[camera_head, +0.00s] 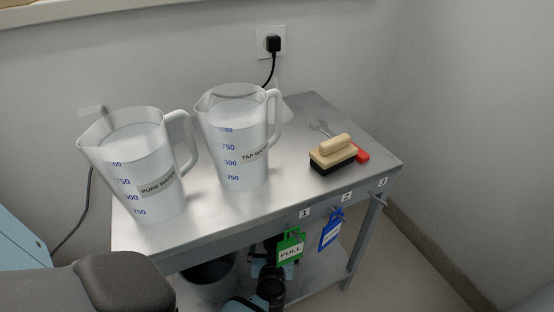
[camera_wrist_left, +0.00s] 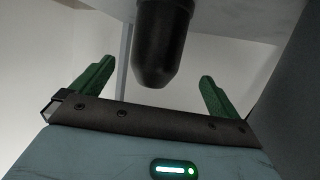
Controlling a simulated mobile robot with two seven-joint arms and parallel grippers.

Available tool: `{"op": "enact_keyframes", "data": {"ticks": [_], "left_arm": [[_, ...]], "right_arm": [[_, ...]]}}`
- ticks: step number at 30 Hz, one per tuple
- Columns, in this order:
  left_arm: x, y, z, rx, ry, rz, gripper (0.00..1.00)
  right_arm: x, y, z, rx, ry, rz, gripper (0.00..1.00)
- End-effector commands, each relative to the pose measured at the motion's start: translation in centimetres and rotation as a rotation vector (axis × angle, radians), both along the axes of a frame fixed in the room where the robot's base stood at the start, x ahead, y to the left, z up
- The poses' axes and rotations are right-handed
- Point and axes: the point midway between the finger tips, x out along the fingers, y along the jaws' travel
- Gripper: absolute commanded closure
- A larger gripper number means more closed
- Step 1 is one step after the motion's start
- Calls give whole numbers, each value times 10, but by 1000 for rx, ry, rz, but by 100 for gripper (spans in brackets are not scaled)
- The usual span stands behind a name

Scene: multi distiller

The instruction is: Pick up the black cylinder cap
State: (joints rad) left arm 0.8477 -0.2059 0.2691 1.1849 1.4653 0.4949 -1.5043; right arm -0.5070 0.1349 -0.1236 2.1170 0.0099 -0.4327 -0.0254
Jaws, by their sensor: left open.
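A black cylinder with a rounded, tapered end (camera_wrist_left: 160,45) shows at the top centre of the left wrist view; its upper part is cut off by the picture edge. My left gripper (camera_wrist_left: 157,72) is open, with its two green fingers apart on either side of that cylinder's end. I cannot tell whether either finger touches it. In the head view a black cylindrical thing (camera_head: 270,284) shows low under the table's front edge, and I cannot tell for sure that it is the cap. My right gripper is not in view.
A metal table (camera_head: 230,205) carries a pure water jug (camera_head: 140,165), a tap water jug (camera_head: 235,140) and a wooden brush (camera_head: 333,152). A green tag (camera_head: 290,251) and a blue tag (camera_head: 330,231) hang from its front. A dark bin (camera_head: 208,275) stands below.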

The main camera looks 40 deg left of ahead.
Motion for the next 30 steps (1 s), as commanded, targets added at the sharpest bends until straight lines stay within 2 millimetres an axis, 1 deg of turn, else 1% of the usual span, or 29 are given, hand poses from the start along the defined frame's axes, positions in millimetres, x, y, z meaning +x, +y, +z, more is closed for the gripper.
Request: {"op": "enact_keyframes", "data": {"ticks": [5, 12, 17, 20, 27, 30], "left_arm": [[2, 2, -2, 1, 1, 0, 0], [17, 15, -11, 1, 1, 1, 0], [19, 16, -10, 1, 1, 0, 0], [22, 18, -12, 1, 0, 0, 0], [44, 32, -21, 0, -2, 2, 0], [51, 37, -25, 0, 2, 1, 0]], "right_arm": [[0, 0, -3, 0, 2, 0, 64], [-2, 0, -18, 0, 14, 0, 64], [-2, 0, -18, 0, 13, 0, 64], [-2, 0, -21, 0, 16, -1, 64], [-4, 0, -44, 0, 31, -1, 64], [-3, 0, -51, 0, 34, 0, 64]]}}
